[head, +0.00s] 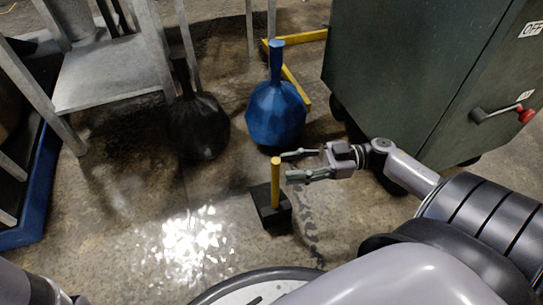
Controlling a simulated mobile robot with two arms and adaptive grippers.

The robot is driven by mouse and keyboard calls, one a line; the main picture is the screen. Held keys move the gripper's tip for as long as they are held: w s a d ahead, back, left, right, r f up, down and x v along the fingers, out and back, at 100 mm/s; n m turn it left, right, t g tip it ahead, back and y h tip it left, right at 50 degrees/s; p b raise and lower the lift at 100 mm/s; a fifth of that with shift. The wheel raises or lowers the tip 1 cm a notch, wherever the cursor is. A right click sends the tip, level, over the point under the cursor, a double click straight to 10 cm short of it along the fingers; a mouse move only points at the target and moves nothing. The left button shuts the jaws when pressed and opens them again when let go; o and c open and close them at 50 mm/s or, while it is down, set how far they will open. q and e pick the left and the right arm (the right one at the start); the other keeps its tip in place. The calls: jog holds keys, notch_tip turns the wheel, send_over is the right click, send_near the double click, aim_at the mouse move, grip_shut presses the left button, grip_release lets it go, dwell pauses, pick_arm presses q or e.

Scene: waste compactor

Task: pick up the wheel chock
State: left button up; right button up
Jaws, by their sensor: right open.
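The wheel chock (268,215) is a dark block with an upright yellow handle (275,183), on the concrete floor near the middle of the head view. My right gripper (285,165) comes in from the right. Its two fingers are spread and point left, close to the top of the yellow handle. The fingers hold nothing, and I cannot tell whether one touches the handle. No left gripper shows; only a grey part of my left arm is at the lower left corner.
A blue bottle-shaped object (275,110) and a black one (200,125) stand behind the chock. A dark green cabinet (415,70) with a red-knobbed lever (500,111) is at the right. A metal stand (110,75) is at the upper left. Floor left of the chock is clear.

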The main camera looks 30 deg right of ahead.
aim_at(275, 167)
jog(key=b+x, duration=0.3)
jog(key=shift+w+a+f, duration=0.1)
jog(key=shift+a, duration=0.15)
jog(key=shift+w+a, duration=0.2)
jog(key=shift+a, duration=0.25)
jog(key=shift+r, duration=0.25)
jog(key=shift+c, duration=0.3)
grip_shut()
jog(key=shift+r, duration=0.2)
